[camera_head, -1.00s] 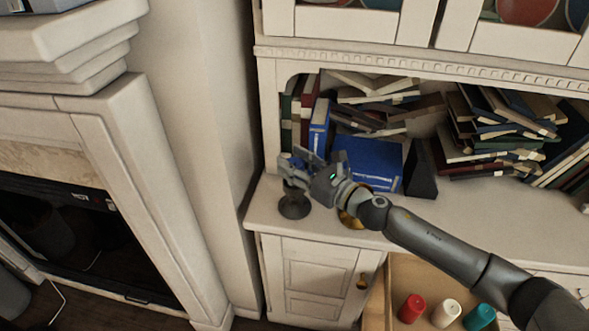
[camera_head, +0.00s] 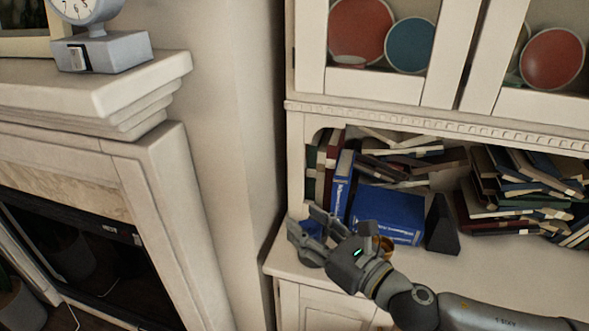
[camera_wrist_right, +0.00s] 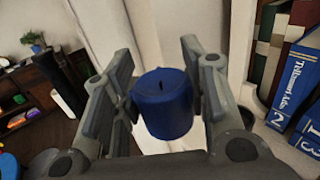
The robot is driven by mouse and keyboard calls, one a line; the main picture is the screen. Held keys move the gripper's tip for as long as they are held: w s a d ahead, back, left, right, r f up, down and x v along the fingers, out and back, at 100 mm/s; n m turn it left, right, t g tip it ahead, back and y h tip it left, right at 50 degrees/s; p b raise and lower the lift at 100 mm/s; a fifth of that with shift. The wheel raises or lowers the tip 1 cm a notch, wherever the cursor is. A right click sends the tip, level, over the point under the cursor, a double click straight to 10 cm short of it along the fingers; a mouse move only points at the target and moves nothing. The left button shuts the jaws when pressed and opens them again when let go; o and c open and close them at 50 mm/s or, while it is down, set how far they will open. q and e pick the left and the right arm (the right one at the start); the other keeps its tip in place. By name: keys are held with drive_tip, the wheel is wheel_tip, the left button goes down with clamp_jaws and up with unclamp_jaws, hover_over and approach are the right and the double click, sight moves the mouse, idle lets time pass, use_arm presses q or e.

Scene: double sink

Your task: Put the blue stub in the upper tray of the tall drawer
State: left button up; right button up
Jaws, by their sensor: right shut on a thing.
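The blue stub (camera_wrist_right: 163,104) is a short blue candle with a dark wick. In the right wrist view it stands between the two finger pads of my right gripper (camera_wrist_right: 158,85), which is shut on it. In the head view my right gripper (camera_head: 312,228) is above the left end of the cabinet ledge, and the stub (camera_head: 312,229) shows only as a small blue patch between the fingers. The tall drawer and its upper tray are not in view now. My left gripper is not in view.
A dark holder (camera_head: 312,257) stands on the ledge (camera_head: 283,262) beneath my gripper, partly hidden. A blue book (camera_head: 388,213), a dark bookend (camera_head: 442,226) and piled books (camera_head: 515,190) lie behind. A mantel (camera_head: 110,90) with a scale (camera_head: 100,50) juts out at left.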

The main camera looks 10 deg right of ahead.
drive_tip(key=shift+s+f, duration=0.2)
drive_tip(key=s+d+f+m+t+h, duration=0.3)
drive_tip(key=s+d+f+m+h, duration=0.4)
drive_tip(key=s+d+h, duration=0.3)
drive_tip(key=shift+s+d+f+h, duration=0.15)
drive_tip(key=shift+s+d+h, duration=0.25)
drive_tip(key=shift+s, duration=0.75)
drive_tip(key=shift+d, duration=0.1)
